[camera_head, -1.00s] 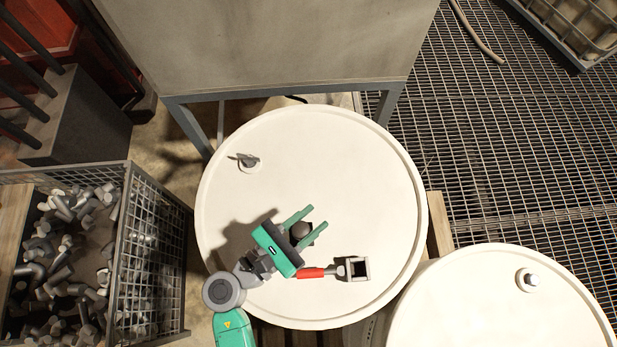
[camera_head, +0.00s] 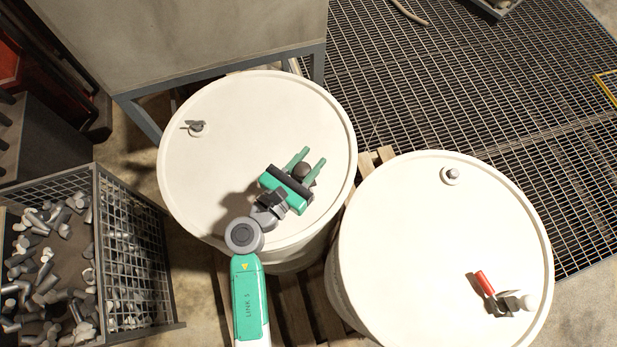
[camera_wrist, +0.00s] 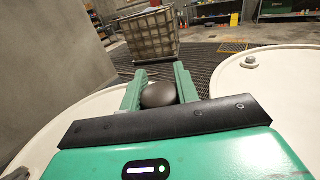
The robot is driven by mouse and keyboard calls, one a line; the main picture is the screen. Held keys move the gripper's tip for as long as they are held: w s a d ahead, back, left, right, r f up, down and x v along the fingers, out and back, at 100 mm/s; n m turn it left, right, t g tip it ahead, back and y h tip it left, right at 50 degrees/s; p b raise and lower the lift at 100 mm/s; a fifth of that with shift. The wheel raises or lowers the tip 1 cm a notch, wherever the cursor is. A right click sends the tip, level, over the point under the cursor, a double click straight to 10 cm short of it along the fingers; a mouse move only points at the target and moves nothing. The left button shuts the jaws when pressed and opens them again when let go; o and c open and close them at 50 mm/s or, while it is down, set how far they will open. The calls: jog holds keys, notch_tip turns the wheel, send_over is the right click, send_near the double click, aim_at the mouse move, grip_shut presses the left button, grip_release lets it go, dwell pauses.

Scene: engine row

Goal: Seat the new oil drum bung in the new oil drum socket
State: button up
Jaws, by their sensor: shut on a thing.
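My gripper (camera_head: 313,156) is over the right part of the left white drum (camera_head: 235,185). It is shut on a dark round bung (camera_head: 306,174), which sits between the two green fingers. The bung also shows as a dark dome in the wrist view (camera_wrist: 158,95); its underside is hidden. The left drum has a round fitting (camera_head: 197,129) with a dark winged piece on it at its far left. The right white drum (camera_head: 420,235) has a small ringed fitting (camera_head: 452,176) with a grey knob near its far edge. I cannot tell which fitting is the named socket.
A wire crate (camera_head: 140,255) of metal parts stands at left. A grey cabinet (camera_head: 190,40) stands behind. Metal grating (camera_head: 480,90) covers the floor at the right.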

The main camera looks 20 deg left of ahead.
jog(key=shift+w, duration=0.1)
jog(key=shift+w+a, duration=0.15)
jog(key=shift+a, duration=0.1)
jog(key=shift+f+b, duration=3.6)
jog(key=shift+f, duration=0.95)
jog(key=o, duration=1.1)
